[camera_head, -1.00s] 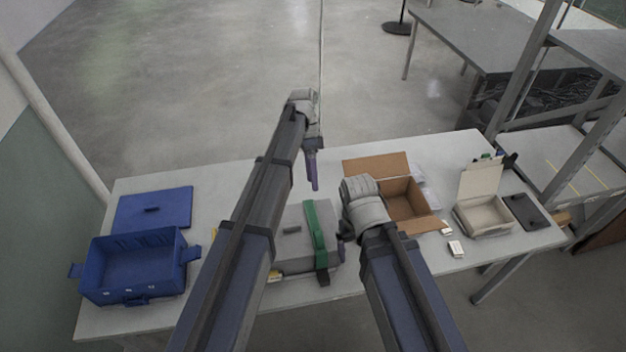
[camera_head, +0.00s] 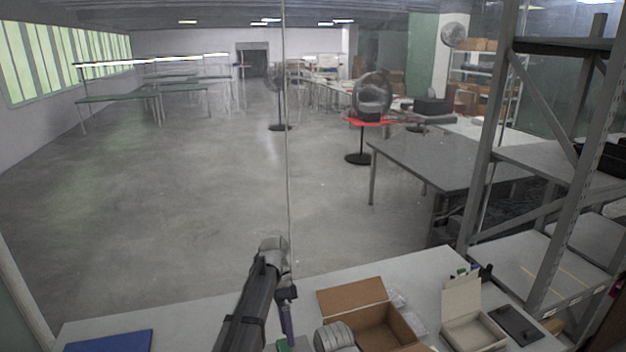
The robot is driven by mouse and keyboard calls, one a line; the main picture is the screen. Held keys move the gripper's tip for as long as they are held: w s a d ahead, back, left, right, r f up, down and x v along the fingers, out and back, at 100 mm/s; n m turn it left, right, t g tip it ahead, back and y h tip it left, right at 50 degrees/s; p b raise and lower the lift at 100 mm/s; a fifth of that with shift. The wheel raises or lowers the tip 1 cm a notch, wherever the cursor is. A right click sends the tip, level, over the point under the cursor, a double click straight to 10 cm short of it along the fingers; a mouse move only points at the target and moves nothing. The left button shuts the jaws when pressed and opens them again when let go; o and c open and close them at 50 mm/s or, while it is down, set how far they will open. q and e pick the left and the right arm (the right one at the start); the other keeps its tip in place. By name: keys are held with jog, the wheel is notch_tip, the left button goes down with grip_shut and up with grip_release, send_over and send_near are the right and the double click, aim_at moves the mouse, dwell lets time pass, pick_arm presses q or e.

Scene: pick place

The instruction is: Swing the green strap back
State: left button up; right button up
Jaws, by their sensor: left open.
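Only a small green patch of the green strap (camera_head: 284,345) shows at the bottom edge, just below my left gripper (camera_head: 288,318). The rest of the strap and the grey case it lay over are cut off below the frame. My left gripper points down over the table with its purple fingers above the strap area; it is open and nothing shows between the fingers. My right wrist shows at the bottom edge, right of the left gripper, but its fingers are out of frame.
On the white table (camera_head: 210,312) are an open cardboard box (camera_head: 355,297), a lidded white box (camera_head: 462,300), a dark tablet (camera_head: 516,322) and a blue lid (camera_head: 110,342). A metal rack (camera_head: 487,165) stands at the right. Open floor lies beyond the table.

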pick_arm(q)
jog(key=b+x, duration=0.1)
jog(key=x, duration=0.2)
jog(key=shift+s+b, duration=0.1)
jog(key=shift+b, duration=0.2)
pick_arm(e)
notch_tip(320, 180, down, 2)
jog(key=shift+f, duration=0.25)
